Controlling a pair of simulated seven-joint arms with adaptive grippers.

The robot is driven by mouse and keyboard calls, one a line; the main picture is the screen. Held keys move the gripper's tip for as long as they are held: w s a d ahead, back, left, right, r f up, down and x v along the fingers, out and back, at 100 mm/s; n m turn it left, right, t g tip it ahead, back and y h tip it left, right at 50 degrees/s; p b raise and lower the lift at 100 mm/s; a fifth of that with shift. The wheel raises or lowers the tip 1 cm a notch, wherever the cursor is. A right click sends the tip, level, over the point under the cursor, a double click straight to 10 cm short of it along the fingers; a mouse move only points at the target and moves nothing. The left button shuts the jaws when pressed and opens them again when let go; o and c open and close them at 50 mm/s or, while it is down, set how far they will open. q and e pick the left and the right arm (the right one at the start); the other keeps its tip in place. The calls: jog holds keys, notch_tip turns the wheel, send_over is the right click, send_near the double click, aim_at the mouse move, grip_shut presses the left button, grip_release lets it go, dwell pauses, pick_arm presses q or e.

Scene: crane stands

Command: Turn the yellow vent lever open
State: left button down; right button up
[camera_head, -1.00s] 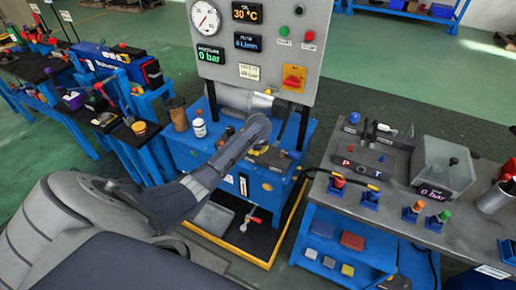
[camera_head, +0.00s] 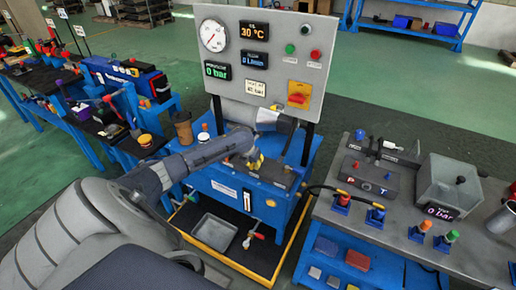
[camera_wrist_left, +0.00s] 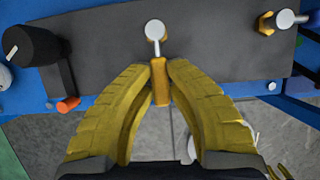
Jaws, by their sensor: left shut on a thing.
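The yellow vent lever (camera_wrist_left: 160,88) hangs from a silver round-headed pin (camera_wrist_left: 155,30) on a dark block in the left wrist view. My left gripper (camera_wrist_left: 160,75) has its two yellow fingertips closed on the lever's sides. In the head view my left gripper (camera_head: 254,160) is at the dark block on top of the blue power unit (camera_head: 225,185), below the gauge panel. There the arm and gripper hide most of the lever. My right gripper is not in view.
Another yellow lever with a silver knob (camera_wrist_left: 284,19) is at the right of the block. A black knob (camera_wrist_left: 30,45) and an orange-tipped part (camera_wrist_left: 68,104) are at left. The gauge panel (camera_head: 265,55) rises behind. A grey bench (camera_head: 330,205) stands to the right.

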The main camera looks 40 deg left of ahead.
pick_arm(q)
jog(key=shift+a, duration=0.1)
dwell(0.3)
jog(key=c, duration=1.3)
grip_release()
jog(key=v, duration=1.2)
jog(key=shift+s, duration=0.1)
